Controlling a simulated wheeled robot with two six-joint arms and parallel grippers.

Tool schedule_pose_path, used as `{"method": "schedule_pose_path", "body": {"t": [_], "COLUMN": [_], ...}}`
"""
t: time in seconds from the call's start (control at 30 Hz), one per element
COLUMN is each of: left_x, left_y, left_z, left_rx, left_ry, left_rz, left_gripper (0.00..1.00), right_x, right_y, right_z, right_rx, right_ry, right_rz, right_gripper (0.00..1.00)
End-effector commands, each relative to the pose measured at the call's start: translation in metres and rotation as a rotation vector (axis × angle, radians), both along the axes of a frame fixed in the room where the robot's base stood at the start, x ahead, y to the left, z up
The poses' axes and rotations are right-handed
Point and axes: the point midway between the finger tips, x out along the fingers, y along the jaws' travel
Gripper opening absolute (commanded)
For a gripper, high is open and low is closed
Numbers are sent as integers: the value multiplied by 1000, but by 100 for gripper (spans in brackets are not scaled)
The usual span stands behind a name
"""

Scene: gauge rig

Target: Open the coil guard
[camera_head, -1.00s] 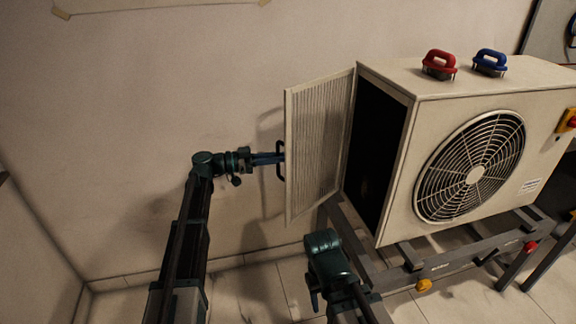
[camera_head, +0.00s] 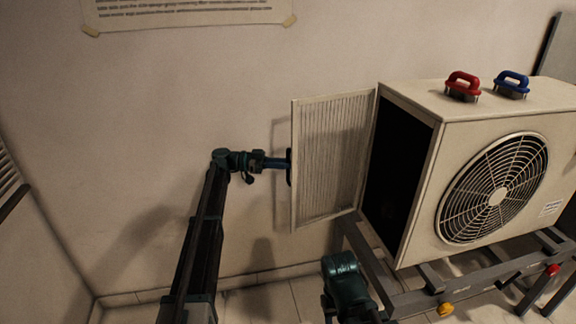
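The coil guard (camera_head: 332,160) is a pale ribbed panel hinged at the left edge of the outdoor unit (camera_head: 409,170). It stands swung wide out, and the dark inside of the unit (camera_head: 398,172) shows behind it. My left gripper (camera_head: 284,163) is at the guard's outer left edge, at the dark handle (camera_head: 289,167). Its fingertips are partly hidden at the handle, so I cannot tell whether they are shut on it. My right arm shows low in the middle, in front of the unit's stand; its fingers cannot be made out.
The fan grille (camera_head: 492,188) faces front. A grey stand (camera_head: 470,283) carries the unit. The wall (camera_head: 120,150) is close behind the guard. A paper sheet (camera_head: 190,8) hangs above.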

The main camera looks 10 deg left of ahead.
Motion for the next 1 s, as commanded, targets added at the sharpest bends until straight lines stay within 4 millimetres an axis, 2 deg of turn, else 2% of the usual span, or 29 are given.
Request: {"method": "schedule_pose_path", "body": {"t": [0.07,0.1,0.27,0.57,0.67,0.77,1.0], "left_x": [0,0,0,0,1,1,-1], "left_y": [-1,-1,-1,0,7,22,75], "left_z": [0,0,0,0,0,0,0], "left_rx": [0,0,0,0,0,0,0], "left_ry": [1,1,0,0,0,0,0], "left_rz": [0,0,0,1,2,3,4], "left_gripper": [0,16,45,45,45,45,45], "right_x": [0,0,0,0,0,0,0], "right_y": [0,0,0,0,0,0,0], "right_z": [0,0,0,0,0,0,0], "right_rx": [0,0,0,0,0,0,0], "right_ry": [0,0,0,0,0,0,0], "right_rz": [0,0,0,0,0,0,0], "right_gripper": [50,50,50,50,50,50,50]}}
